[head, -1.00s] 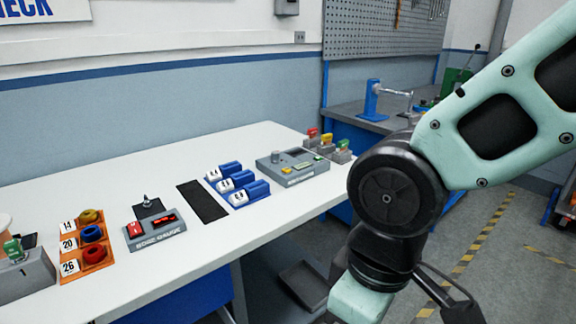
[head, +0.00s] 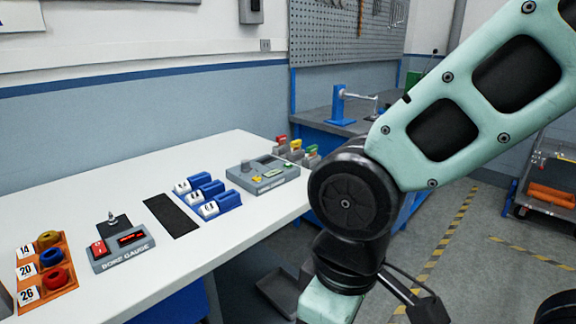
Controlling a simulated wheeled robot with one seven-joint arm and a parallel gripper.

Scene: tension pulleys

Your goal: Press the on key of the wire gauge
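A grey instrument box (head: 283,181) stands near the right end of the white bench, with a round knob, a small dark screen and pale green and yellow keys on top. The lettering on its front is too small to read, so I cannot tell whether it is the wire gauge. A second grey instrument, labelled BORE GAUGE (head: 126,257), stands further left with a red key and a red-lit display. My gripper is out of the picture; only my arm's upper links and elbow show, to the right of the bench.
The white bench (head: 90,200) also holds an orange tray (head: 62,287) of coloured rings, a black mat (head: 171,215), several blue numbered blocks (head: 205,195) and small colour-topped blocks (head: 295,150). A blue-legged table stands behind. Floor at right is open, with a cart (head: 552,185).

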